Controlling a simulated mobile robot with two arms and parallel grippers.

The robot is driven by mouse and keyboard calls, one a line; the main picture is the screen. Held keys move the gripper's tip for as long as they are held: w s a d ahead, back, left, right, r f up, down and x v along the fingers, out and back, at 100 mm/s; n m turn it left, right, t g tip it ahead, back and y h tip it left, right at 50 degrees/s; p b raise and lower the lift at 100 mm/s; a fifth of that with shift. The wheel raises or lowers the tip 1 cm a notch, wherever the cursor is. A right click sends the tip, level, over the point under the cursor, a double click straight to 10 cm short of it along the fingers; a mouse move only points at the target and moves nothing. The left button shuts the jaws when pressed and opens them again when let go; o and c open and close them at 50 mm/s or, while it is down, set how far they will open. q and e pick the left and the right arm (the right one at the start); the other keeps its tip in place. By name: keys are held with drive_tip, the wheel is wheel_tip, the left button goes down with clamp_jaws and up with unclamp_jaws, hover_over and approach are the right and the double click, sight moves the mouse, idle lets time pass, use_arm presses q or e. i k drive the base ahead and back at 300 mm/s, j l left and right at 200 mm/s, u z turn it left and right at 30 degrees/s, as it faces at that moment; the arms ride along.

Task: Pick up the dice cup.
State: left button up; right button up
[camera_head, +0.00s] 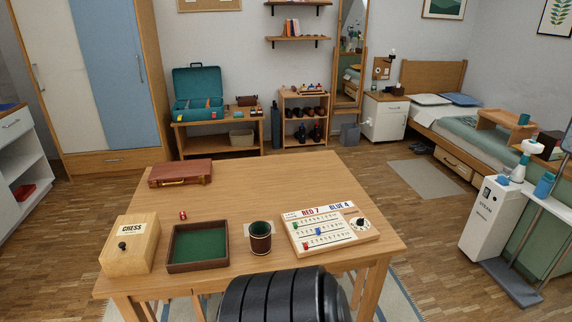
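The dice cup (260,244) is a dark brown cup with a pale rim and a green inside. It stands upright on the wooden table (240,185) on a pale square, between the green-lined dice tray (199,247) and the white scoreboard (325,228). Red dice (183,215) lie on the table behind the tray. Neither of my grippers shows in the head view. A dark ribbed part at the bottom centre hides some of the table's front edge.
A wooden chess box (130,245) stands at the table's front left, and a closed brown-red case (180,173) lies at the back left. The table's back middle and right are clear. A white steamer unit (490,220) stands on the floor at right.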

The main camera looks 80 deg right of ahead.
sight(260, 231)
drive_tip(key=k+z, duration=0.1)
drive_tip(key=z, duration=2.35)
